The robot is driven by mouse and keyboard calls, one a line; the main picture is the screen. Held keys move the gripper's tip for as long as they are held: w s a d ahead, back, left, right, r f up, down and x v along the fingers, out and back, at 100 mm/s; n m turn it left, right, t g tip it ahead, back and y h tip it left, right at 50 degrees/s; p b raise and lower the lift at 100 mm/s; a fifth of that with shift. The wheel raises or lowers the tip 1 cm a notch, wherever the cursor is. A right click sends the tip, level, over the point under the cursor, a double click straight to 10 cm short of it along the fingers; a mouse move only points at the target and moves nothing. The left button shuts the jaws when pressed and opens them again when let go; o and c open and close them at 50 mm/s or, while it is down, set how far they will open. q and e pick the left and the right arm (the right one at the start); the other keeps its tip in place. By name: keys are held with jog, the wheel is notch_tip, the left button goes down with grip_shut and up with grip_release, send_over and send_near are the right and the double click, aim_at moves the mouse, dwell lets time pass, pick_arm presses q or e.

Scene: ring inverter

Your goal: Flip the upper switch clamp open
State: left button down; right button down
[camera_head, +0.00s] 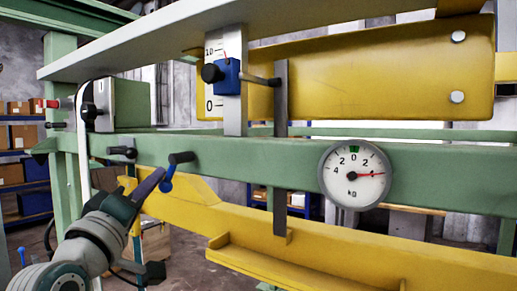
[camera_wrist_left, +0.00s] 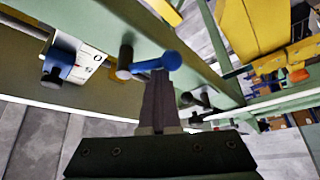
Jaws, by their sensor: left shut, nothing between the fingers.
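A small clamp with a blue lever (camera_head: 167,181) and a black cylindrical knob (camera_head: 183,157) sits on the front of the green beam. In the left wrist view, the blue lever (camera_wrist_left: 157,64) points sideways from the black knob (camera_wrist_left: 125,62). My left gripper (camera_head: 154,178) is shut and empty, with its dark fingertips close beside the blue lever. In the left wrist view, the fingertips (camera_wrist_left: 160,80) overlap the lever's end; I cannot tell whether they touch it. A second black lever (camera_head: 122,151) sits left of the clamp. My right gripper is not in view.
A blue slider (camera_head: 228,76) with a black knob stands on a white scale above. A round dial gauge (camera_head: 354,174) is on the green beam (camera_head: 265,160) to the right. A yellow rail (camera_head: 330,248) runs below, and a grey vertical bar (camera_head: 280,150) crosses the beam.

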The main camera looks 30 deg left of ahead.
pick_arm(q)
jog(key=shift+d+f+n, duration=0.4)
jog(key=shift+d+n, duration=0.1)
jog(key=shift+d, duration=0.55)
dwell(0.4)
